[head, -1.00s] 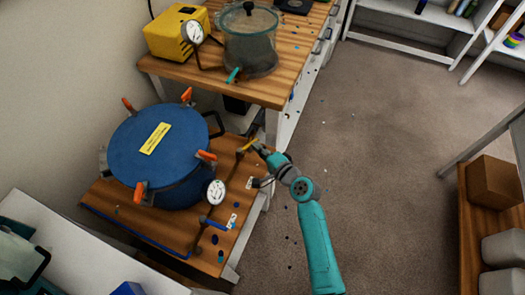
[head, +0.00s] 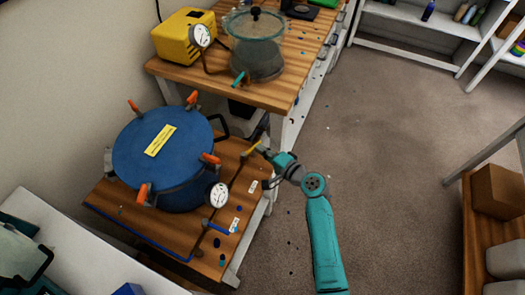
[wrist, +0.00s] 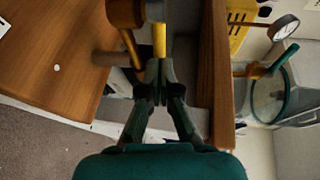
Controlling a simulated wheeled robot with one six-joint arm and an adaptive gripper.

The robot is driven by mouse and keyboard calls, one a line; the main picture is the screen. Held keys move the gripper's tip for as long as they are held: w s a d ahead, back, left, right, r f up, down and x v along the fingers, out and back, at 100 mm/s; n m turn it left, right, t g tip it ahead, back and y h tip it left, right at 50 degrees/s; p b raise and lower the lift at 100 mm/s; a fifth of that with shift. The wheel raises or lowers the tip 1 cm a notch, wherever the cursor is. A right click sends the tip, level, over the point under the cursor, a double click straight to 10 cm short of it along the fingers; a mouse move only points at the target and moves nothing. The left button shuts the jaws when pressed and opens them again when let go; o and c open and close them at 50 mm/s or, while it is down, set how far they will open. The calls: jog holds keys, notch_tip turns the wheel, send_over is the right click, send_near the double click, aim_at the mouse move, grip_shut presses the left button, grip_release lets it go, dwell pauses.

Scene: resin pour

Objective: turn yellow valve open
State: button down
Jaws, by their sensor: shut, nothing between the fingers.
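The yellow valve handle (head: 252,148) is at the back right of the lower wooden bench, on a dark pipe beside the blue pot (head: 165,157). In the wrist view the yellow handle (wrist: 159,41) stands straight ahead of my fingertips, partly covered by a brown round part above. My gripper (wrist: 159,70) is shut and empty, its tips just short of the handle or touching it; I cannot tell which. In the head view my gripper (head: 267,156) is at the right of the handle, small and partly hidden by my wrist.
A blue valve handle (head: 215,227) and a pressure gauge (head: 218,195) are on the same pipe nearer the front. The upper bench holds a glass chamber (head: 256,50) and a yellow pump (head: 182,36). Open carpet (head: 370,160) lies to the right.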

jog(key=shift+w+a+n+g+y, duration=0.25)
jog(key=shift+w+n+g+y, duration=0.1)
jog(key=shift+w, duration=0.2)
jog(key=shift+w+a+n+g+y, duration=0.25)
jog(key=shift+w+n+g, duration=0.1)
jog(key=shift+w, duration=0.25)
